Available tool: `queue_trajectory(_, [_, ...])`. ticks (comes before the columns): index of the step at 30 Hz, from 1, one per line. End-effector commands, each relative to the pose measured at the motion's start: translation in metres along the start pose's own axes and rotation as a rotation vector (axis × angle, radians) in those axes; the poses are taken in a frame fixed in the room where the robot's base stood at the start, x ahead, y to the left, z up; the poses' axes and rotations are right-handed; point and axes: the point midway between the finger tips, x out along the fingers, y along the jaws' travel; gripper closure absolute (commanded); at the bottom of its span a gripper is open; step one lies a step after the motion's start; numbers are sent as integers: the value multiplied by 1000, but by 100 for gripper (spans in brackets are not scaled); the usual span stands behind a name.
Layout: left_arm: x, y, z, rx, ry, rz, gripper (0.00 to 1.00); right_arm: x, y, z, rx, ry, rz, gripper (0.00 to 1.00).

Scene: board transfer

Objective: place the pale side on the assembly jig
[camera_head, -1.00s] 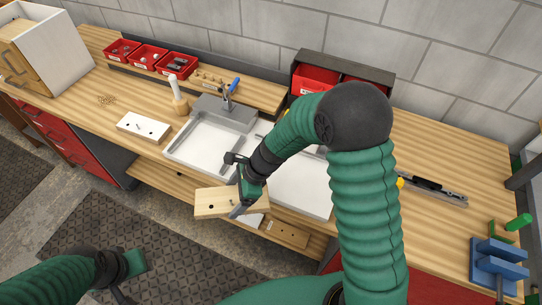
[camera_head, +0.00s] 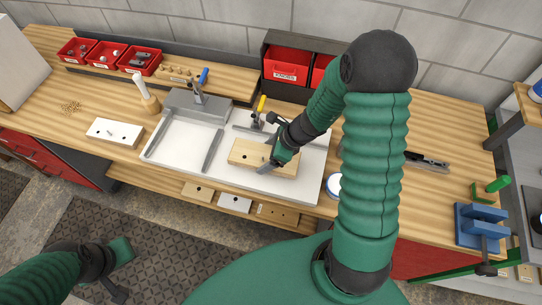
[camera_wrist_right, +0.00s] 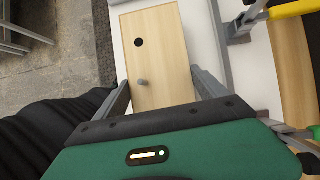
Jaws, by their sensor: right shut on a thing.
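The pale side (camera_head: 245,154) is a light wooden board with a dark hole and a small peg. My right gripper (camera_head: 270,165) is shut on it, and the board is over the right part of the assembly jig. The wrist view shows the board (camera_wrist_right: 158,45) between the fingers of my right gripper (camera_wrist_right: 163,92). The assembly jig (camera_head: 168,143) is a white plate with grey bars and clamps. I cannot tell whether the board touches the plate. My left gripper (camera_head: 120,265) is low at the left, away from the bench; its jaws are unclear.
A yellow-handled clamp (camera_head: 260,107) stands behind the held board. Red bins (camera_head: 287,66) are at the back. A blue fixture (camera_head: 480,222) is at the right. More boards (camera_head: 235,203) lie on the lower shelf.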

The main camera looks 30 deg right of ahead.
Motion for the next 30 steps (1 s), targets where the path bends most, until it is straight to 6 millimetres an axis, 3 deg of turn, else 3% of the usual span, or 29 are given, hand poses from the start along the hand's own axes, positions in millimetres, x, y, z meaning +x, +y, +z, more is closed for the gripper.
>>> queue_trajectory(3, [-7, 0, -2, 0, 0, 0, 64, -8, -10, -10, 1, 0, -3, 78])
queue_trajectory(7, [3, 0, 1, 0, 0, 0, 64, 20, -7, -24, 0, 1, 1, 78])
queue_trajectory(19, [7, 0, 2, 0, 0, 0, 64, 29, -9, -30, -3, -1, -1, 78])
queue_trajectory(20, [5, 0, 1, 0, 0, 0, 64, 28, -9, -29, -3, 0, -1, 14])
queue_trajectory(23, [4, 0, 1, 0, 0, 0, 64, 27, -9, -29, -3, 0, -1, 1])
queue_trajectory(30, [5, 0, 1, 0, 0, 0, 64, 28, -9, -30, -2, 3, -1, 0])
